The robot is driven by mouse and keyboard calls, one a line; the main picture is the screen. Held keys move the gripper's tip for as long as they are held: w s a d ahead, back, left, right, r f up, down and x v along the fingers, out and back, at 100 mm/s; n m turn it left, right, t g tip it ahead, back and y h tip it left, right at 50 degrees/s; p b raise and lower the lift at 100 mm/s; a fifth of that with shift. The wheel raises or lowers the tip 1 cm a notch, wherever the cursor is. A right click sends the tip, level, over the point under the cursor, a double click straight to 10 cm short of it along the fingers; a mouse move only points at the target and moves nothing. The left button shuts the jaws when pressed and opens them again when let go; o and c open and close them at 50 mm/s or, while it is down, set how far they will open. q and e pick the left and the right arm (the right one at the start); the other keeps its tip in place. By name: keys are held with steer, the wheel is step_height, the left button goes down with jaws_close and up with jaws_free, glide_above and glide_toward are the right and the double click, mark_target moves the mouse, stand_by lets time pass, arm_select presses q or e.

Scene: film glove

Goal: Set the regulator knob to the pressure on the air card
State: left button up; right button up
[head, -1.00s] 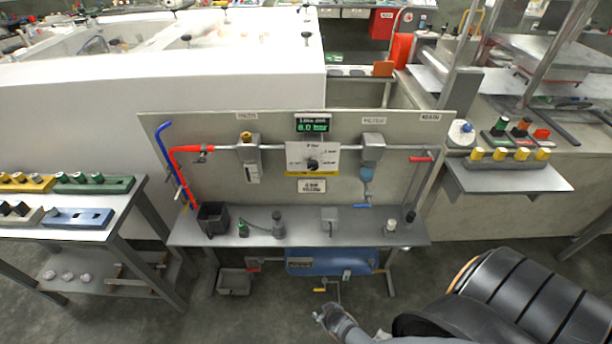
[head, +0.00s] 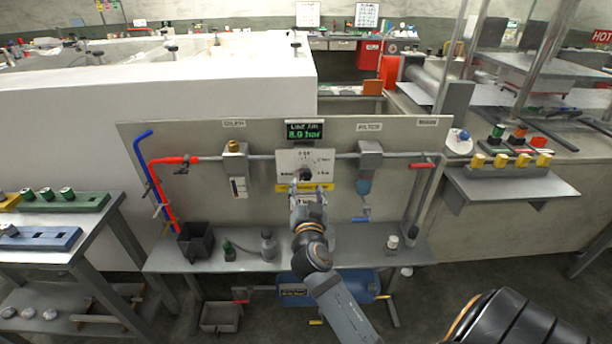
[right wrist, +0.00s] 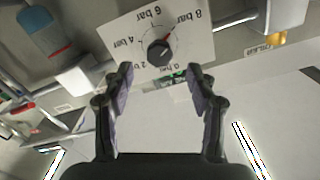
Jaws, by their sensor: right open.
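The regulator knob (head: 306,174) is dark and round, on a white dial plate (head: 322,157) fixed to the upright panel. In the right wrist view the knob (right wrist: 160,52) sits among marks from 0 to 8 bar, with its pointer toward the 8 bar side. A green-lit display (head: 305,131) above the dial shows a bar reading, perhaps 8.0. My left gripper is not in view.
A red pipe (head: 172,160) and valves flank the dial. A blue tank (head: 350,288) is underneath. A blue-bowled filter (head: 363,186) hangs right of the dial.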

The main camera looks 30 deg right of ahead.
mark_target(306, 177)
steer(key=p+x, duration=0.1)
steer(key=x, duration=0.5)
steer(key=shift+w+d, duration=0.15)
steer(key=shift+w, duration=0.05)
steer(key=c, duration=1.2)
